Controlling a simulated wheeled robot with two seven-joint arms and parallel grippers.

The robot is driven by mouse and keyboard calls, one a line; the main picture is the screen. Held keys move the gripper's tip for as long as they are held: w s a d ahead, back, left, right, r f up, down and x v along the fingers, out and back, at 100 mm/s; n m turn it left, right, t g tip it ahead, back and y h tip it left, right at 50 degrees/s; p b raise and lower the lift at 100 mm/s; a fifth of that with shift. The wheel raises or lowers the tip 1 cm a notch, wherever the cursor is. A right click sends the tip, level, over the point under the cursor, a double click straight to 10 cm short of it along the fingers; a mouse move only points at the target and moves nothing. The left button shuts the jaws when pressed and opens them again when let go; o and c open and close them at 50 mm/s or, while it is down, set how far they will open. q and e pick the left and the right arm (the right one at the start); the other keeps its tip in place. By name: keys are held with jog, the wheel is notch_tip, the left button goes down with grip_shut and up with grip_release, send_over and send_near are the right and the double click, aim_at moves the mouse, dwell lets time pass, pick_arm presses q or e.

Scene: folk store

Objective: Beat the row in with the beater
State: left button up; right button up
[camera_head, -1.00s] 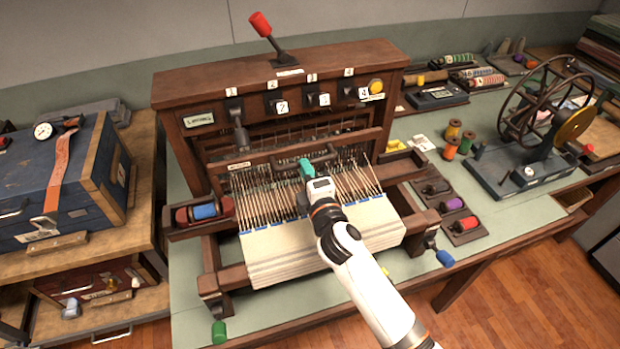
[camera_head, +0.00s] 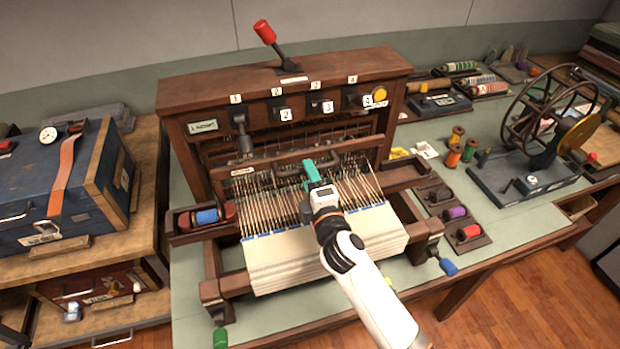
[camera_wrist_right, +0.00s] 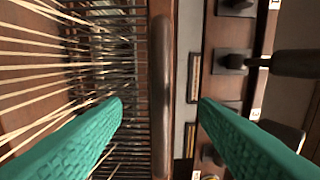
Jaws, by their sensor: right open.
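The loom's beater (camera_head: 262,164) is a dark wooden bar across the loom, behind the pale warp threads (camera_head: 285,208). My right gripper (camera_head: 311,167) has teal fingers and is at the middle of this bar. In the right wrist view the open fingers (camera_wrist_right: 160,106) stand either side of a long brown rounded bar (camera_wrist_right: 162,60), apart from it on both sides. I cannot tell how deep the bar sits between them. Cream cloth (camera_head: 320,250) hangs at the loom's front, partly behind my right arm. My left gripper is not in view.
A shuttle with blue thread (camera_head: 206,216) lies in the left side tray. Numbered levers (camera_head: 282,108) and a red-knobbed lever (camera_head: 265,33) are on the loom's upper frame. A winding wheel (camera_head: 545,110) and thread spools (camera_head: 454,156) stand to the right. A blue chest (camera_head: 60,190) stands left.

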jog(key=p+v, duration=0.1)
jog(key=v, duration=0.6)
jog(key=shift+s, duration=0.35)
jog(key=shift+d, duration=0.1)
dwell(1.3)
